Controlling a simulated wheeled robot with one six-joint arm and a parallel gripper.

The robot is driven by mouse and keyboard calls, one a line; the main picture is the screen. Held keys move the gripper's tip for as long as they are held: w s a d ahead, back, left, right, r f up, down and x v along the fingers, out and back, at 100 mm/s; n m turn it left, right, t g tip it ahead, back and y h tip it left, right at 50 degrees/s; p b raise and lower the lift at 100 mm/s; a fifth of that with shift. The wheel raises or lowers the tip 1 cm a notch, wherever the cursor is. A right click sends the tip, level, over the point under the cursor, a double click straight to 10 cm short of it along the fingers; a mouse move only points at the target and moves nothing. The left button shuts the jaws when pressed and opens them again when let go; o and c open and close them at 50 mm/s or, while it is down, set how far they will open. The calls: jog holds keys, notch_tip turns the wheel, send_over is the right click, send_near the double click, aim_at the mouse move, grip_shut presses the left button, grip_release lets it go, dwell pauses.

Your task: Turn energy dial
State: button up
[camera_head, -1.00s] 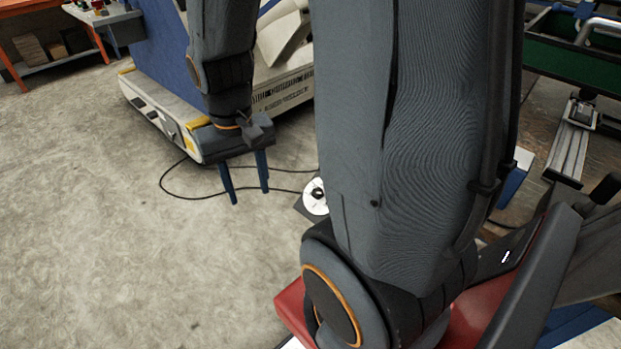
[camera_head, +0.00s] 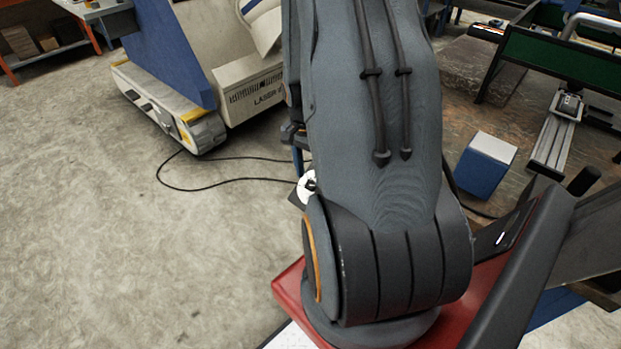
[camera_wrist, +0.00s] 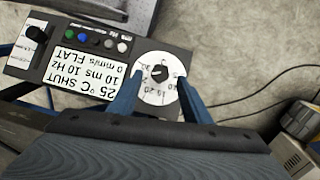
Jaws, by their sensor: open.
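The energy dial is a white numbered disc with a black knob (camera_wrist: 159,73). It sits at the right end of a dark control box (camera_wrist: 75,45) in the wrist view. In the head view the white dial (camera_head: 307,186) shows only partly beside my arm. My gripper (camera_wrist: 160,79) is open, with its two blue fingers appearing on either side of the dial in the wrist view. Its fingers look empty; I cannot tell how far above the dial they are. In the head view my arm hides most of the gripper.
The box also carries a white settings label (camera_wrist: 82,77), several coloured buttons and a black lever (camera_wrist: 36,35). A black cable (camera_head: 225,182) lies on the floor behind. A laser cabinet (camera_head: 250,88) stands at the back. A blue box (camera_head: 484,168) is at the right. The left floor is clear.

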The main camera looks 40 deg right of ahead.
aim_at(309, 183)
jog(key=shift+s+f, duration=0.1)
jog(key=shift+f, duration=1.3)
jog(key=c, duration=1)
jog(key=shift+c, duration=0.2)
jog(key=n+g, duration=0.1)
jog(key=n+g+b, duration=0.1)
jog(key=n, duration=0.1)
jog(key=shift+w+a+f+h, duration=0.1)
jog(key=shift+w+h, duration=0.2)
jog(key=n+g, duration=0.1)
jog(key=n, duration=0.1)
jog(key=n+g+h+b, duration=0.1)
jog(key=n, duration=0.1)
jog(key=shift+w+a+h, duration=0.15)
jog(key=shift+w+h, duration=0.05)
jog(key=shift+h, duration=0.1)
jog(key=shift+n, duration=0.3)
